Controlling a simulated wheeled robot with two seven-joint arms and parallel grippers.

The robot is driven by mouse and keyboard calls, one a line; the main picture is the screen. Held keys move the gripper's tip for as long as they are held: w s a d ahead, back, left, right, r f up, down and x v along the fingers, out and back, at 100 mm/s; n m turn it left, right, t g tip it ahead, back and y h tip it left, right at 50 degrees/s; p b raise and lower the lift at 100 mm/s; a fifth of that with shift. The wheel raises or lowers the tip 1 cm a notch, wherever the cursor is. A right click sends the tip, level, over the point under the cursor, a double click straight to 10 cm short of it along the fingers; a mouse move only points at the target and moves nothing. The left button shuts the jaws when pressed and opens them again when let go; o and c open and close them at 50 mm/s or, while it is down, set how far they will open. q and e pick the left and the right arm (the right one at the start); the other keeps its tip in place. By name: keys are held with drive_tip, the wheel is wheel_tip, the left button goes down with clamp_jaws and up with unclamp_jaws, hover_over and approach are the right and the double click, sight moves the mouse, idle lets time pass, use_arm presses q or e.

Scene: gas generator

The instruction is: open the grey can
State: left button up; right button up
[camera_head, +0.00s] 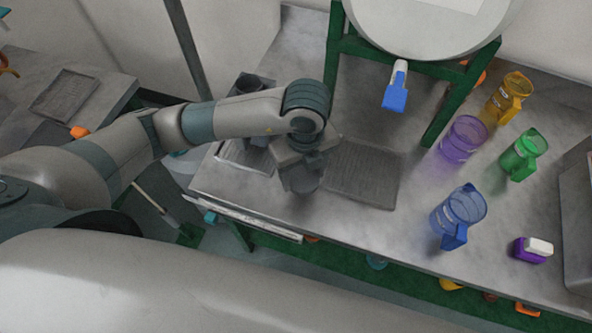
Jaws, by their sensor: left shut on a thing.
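My left gripper (302,178) points down over the front of the metal table, at the left edge of a ribbed mat. It is shut on a grey thing, which the gripper's own body mostly hides; I cannot tell whether this is the grey can or its lid. A dark grey container (250,84) stands behind my left forearm, and its lower part is hidden by the arm. My right gripper is not in view.
Ribbed mats lie left of the gripper and right of it (365,173). Purple (462,140), green (521,154), yellow (509,98) and blue (459,212) jugs stand at right.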

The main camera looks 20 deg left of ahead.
sight(296, 171)
use_arm(q)
drive_tip(key=w+a+f, duration=0.1)
drive_tip(key=w+a+f+p, duration=0.1)
drive_tip(key=w, duration=0.1)
drive_tip(key=shift+w+a+f, duration=0.1)
drive_tip(key=shift+a+f, duration=0.15)
drive_tip(key=shift+a, duration=0.1)
drive_tip(key=shift+f, duration=0.15)
wheel_tip(296, 171, down, 3)
drive_tip(key=shift+r+p, duration=0.15)
drive_tip(key=shift+p, duration=0.55)
drive_tip(key=shift+f, duration=0.5)
